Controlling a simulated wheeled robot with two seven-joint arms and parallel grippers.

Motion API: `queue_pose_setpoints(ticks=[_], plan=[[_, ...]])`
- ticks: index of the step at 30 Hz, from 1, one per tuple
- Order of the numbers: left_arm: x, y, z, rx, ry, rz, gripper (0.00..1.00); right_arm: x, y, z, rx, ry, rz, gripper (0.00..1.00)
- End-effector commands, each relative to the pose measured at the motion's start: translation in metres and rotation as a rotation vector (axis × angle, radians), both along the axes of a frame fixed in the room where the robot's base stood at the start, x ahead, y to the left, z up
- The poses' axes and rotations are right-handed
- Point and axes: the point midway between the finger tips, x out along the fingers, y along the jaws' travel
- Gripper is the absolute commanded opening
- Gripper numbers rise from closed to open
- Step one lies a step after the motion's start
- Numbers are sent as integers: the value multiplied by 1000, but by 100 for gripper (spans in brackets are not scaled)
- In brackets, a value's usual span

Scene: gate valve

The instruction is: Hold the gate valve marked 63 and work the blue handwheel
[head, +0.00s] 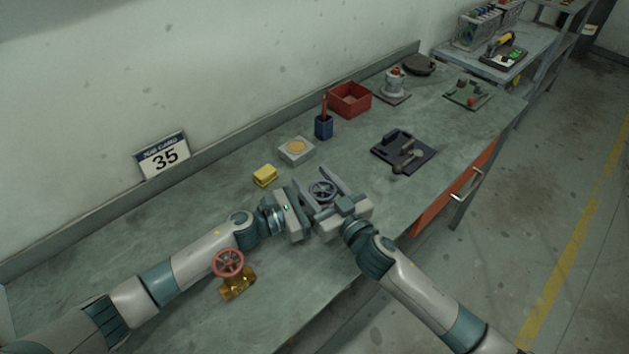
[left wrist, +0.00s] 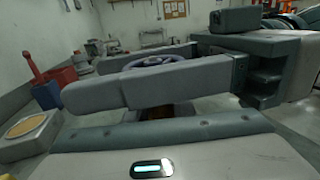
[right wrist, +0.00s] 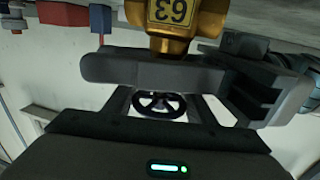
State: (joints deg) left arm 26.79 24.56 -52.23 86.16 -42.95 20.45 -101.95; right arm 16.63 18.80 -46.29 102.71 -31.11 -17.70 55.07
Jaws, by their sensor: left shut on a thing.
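The gate valve has a grey-blue handwheel (head: 322,189) and a brass body with a yellow plate marked 63 (right wrist: 172,12), upside down in the right wrist view. My left gripper (head: 304,214) is shut on the brass body, below the handwheel; its long finger crosses the body in the right wrist view. My right gripper (head: 326,187) is open, with one finger on each side of the handwheel (right wrist: 160,104). In the left wrist view its fingers span the handwheel (left wrist: 152,61) and a bit of brass shows below. Whether they touch the rim is unclear.
A second brass valve with a red handwheel (head: 228,263) stands near my left arm.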

Motion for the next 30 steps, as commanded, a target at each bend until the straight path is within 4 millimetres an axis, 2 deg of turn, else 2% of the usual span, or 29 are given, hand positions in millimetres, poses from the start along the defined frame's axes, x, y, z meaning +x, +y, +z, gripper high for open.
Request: queue_pose_setpoints(ticks=[1,2,11,17,23,30], plan=[[0,2,-5,6,4,5,0,-1,2,1,2,-2,4,62],[0,2,-5,7,4,5,0,-1,2,1,2,-2,4,69],[0,2,-5,6,4,3,0,0,0,0,1,-1,1,69],[0,2,-5,6,4,3,0,-7,-5,-1,1,1,1,69],[0,2,-5,6,4,3,0,-27,-18,-1,2,3,1,69],[0,1,-5,6,4,3,0,-62,-41,-1,1,2,1,69]])
